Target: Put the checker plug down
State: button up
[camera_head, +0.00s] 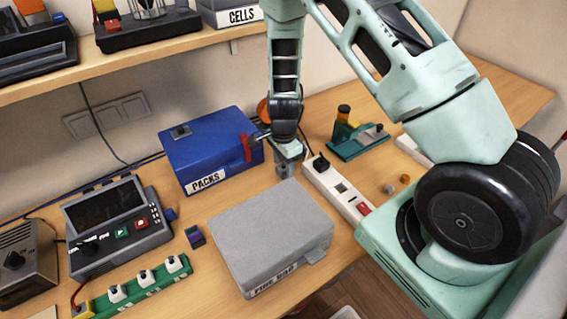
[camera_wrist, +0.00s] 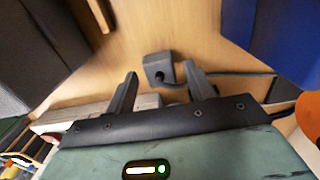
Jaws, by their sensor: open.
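A small dark grey block-shaped plug (camera_wrist: 158,66) with a black cable sits on the wooden table in the wrist view, and I take it to be the checker plug. Its cable runs off to the right. My gripper (camera_wrist: 161,76) is open, with one finger on each side of the plug's near side. I cannot tell whether either finger touches it. In the head view my gripper (camera_head: 287,158) points down close to the table, between the blue box and the white power strip. The plug is hard to tell from the fingers there.
The blue PACKS box (camera_head: 205,150) stands just left of my gripper. A grey lidded box (camera_head: 270,230) is in front, and the white power strip (camera_head: 332,185) with a black plug is at right. A checker-like device with a screen (camera_head: 118,228) stands further left.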

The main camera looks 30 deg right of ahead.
aim_at(283, 167)
notch_tip(283, 167, up, 12)
jog(key=b, duration=0.3)
jog(key=s+a+r+n+y, duration=0.1)
jog(key=s+a+r+n, duration=0.45)
jog(key=a+n, duration=0.2)
jog(key=s+a+r+n+y, duration=0.1)
jog(key=s+a+r+n, duration=0.3)
jog(key=s+a+n, duration=0.4)
jog(key=s+a+r+n, duration=0.1)
jog(key=s+a+n, duration=0.1)
jog(key=s+n, duration=0.3)
jog(key=s+a+r+n+h, duration=0.1)
jog(key=s+a+r+n, duration=0.1)
jog(key=s+n, duration=0.3)
jog(key=shift+s+r, duration=0.25)
jog(key=shift+s, duration=0.95)
jog(key=shift+f, duration=0.1)
